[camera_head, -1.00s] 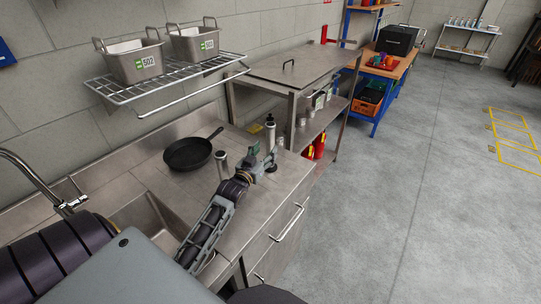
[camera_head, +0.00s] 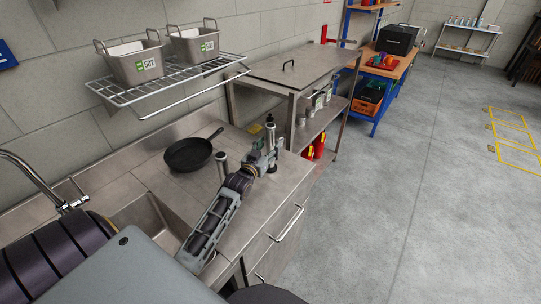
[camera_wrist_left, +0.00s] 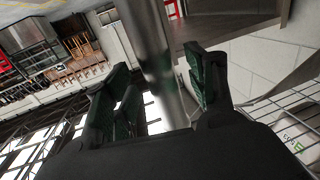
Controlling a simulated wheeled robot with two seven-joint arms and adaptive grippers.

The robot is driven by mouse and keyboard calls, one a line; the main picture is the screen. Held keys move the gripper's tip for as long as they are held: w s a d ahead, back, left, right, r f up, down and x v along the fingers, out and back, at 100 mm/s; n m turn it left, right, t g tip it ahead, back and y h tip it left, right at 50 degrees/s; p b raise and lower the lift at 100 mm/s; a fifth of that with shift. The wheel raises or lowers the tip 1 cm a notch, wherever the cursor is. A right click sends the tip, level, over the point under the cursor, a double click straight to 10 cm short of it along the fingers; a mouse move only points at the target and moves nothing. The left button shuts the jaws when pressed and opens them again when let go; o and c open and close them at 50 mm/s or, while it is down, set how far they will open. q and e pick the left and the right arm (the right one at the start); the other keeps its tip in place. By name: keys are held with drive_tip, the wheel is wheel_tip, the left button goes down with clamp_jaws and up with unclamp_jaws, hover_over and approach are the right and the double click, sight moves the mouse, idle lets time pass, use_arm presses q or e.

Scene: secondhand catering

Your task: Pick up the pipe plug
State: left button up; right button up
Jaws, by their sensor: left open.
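What looks like the pipe plug (camera_head: 270,130) is an upright metal tube with a dark top, near the right end of the steel counter. In the left wrist view, a shiny metal tube (camera_wrist_left: 150,35) runs between the fingers of my left gripper (camera_wrist_left: 160,78), with gaps beside it. My left gripper (camera_head: 264,154) is open and reaches to the tube in the head view, hiding part of it. A second, shorter metal cylinder (camera_head: 221,166) stands to its left. My right gripper is not in view.
A black frying pan (camera_head: 188,154) lies on the counter (camera_head: 150,180) to the left. The sink (camera_head: 140,215) and its tap (camera_head: 65,205) are nearer. A wire shelf (camera_head: 165,85) with two metal bins hangs above. A steel table (camera_head: 300,70) stands beyond.

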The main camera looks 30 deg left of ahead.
use_arm(q)
drive_tip(key=shift+w+a, duration=0.15)
drive_tip(key=shift+w, duration=0.9)
clamp_jaws()
drive_tip(key=shift+r, duration=0.1)
